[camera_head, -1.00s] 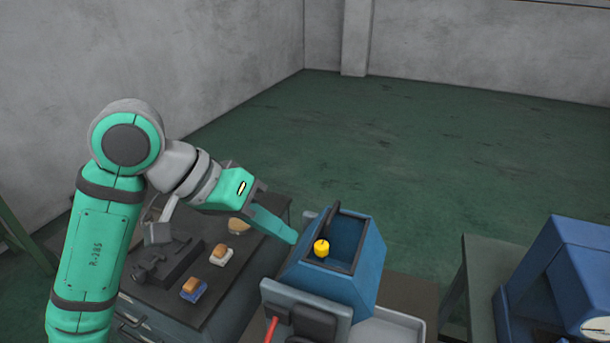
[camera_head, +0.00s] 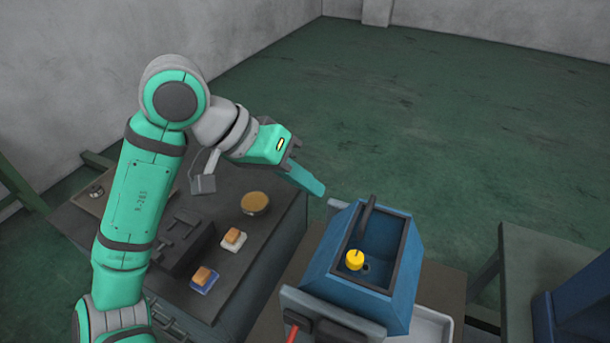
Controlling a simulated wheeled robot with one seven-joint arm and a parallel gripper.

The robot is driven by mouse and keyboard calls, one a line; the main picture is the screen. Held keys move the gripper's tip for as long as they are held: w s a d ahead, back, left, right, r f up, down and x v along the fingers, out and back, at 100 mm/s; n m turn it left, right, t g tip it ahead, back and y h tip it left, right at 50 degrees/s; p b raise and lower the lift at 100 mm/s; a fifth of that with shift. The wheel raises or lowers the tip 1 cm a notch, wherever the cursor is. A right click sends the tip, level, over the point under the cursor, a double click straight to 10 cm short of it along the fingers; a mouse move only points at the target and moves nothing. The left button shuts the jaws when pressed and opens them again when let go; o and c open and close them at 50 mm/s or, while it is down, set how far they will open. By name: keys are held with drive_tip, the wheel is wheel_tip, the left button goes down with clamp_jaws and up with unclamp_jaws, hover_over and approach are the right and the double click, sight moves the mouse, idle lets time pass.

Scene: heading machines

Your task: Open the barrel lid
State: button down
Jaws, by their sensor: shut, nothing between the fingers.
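The blue machine housing (camera_head: 335,265) stands right of centre with a dark-rimmed opening in its top. A thin dark panel (camera_head: 367,218), seen nearly edge-on, stands up across this opening; it looks like the lid raised, but I cannot be sure. A yellow knob (camera_head: 355,260) shows at the front of the opening. My gripper (camera_head: 316,188) is shut and empty. In the picture it is up and left of the housing, apart from the panel and the knob.
A dark-topped workbench (camera_head: 215,262) at left holds a round tan-topped dish (camera_head: 254,203), two small blocks with orange-brown tops (camera_head: 232,238) and a dark vise-like tool (camera_head: 183,245). A red handle (camera_head: 292,333) is at the housing's front. Green floor behind is clear.

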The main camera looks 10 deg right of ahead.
drive_tip(key=d+f, duration=0.1)
drive_tip(key=d, duration=0.1)
drive_tip(key=d+f, duration=0.1)
drive_tip(key=d, duration=0.1)
drive_tip(key=s+d+f, duration=0.1)
drive_tip(key=d+f, duration=0.1)
drive_tip(key=shift+s, duration=0.1)
drive_tip(key=shift+s+d+r, duration=0.1)
drive_tip(key=shift+s+d, duration=0.3)
drive_tip(key=shift+d, duration=0.2)
drive_tip(key=shift+w, duration=0.1)
